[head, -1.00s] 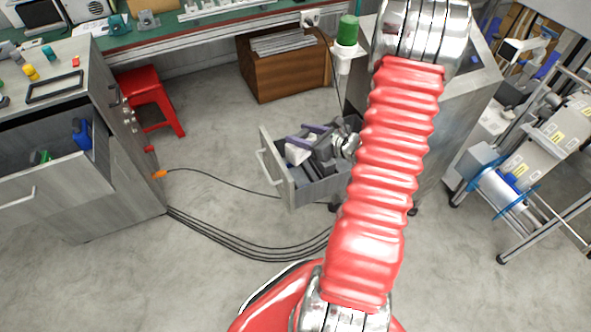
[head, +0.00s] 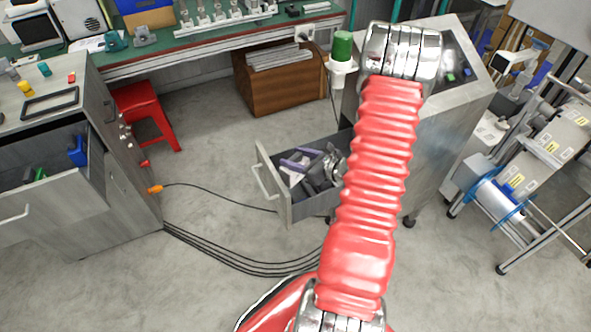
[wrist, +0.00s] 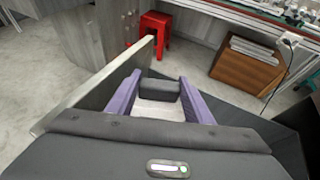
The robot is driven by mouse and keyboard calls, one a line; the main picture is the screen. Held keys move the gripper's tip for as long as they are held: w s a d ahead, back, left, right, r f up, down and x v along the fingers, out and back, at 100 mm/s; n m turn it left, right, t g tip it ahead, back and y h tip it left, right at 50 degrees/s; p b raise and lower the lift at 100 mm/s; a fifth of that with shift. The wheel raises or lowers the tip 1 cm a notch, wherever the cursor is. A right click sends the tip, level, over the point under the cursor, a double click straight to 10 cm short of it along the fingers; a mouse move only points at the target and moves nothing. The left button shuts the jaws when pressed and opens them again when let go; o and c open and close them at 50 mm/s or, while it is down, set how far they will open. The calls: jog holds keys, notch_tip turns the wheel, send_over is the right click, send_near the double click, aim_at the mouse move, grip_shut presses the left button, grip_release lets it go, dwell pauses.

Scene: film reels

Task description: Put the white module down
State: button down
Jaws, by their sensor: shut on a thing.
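The white module (head: 296,178) is held between the purple fingers of my gripper (head: 304,160), inside the open drawer (head: 272,185) of the grey metal cabinet. In the wrist view my gripper (wrist: 160,95) is shut on the white module (wrist: 158,107), which has a dark grey part at its far end. The purple fingers lie on its left and right sides. The drawer front (wrist: 95,88) rises at the left in the wrist view. The underside of the module is hidden, so I cannot tell whether it touches the drawer floor.
An open drawer cabinet (head: 125,190) stands at the left, a red stool (head: 147,112) and a brown wooden box (head: 283,82) behind. A wheeled rack (head: 550,150) stands at the right. Cables cross the floor, which is otherwise clear in front of the drawer.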

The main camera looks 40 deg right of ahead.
jog(key=shift+f, duration=0.45)
jog(key=shift+f, duration=2.1)
jog(key=shift+f, duration=0.25)
jog(key=c, duration=0.9)
grip_release()
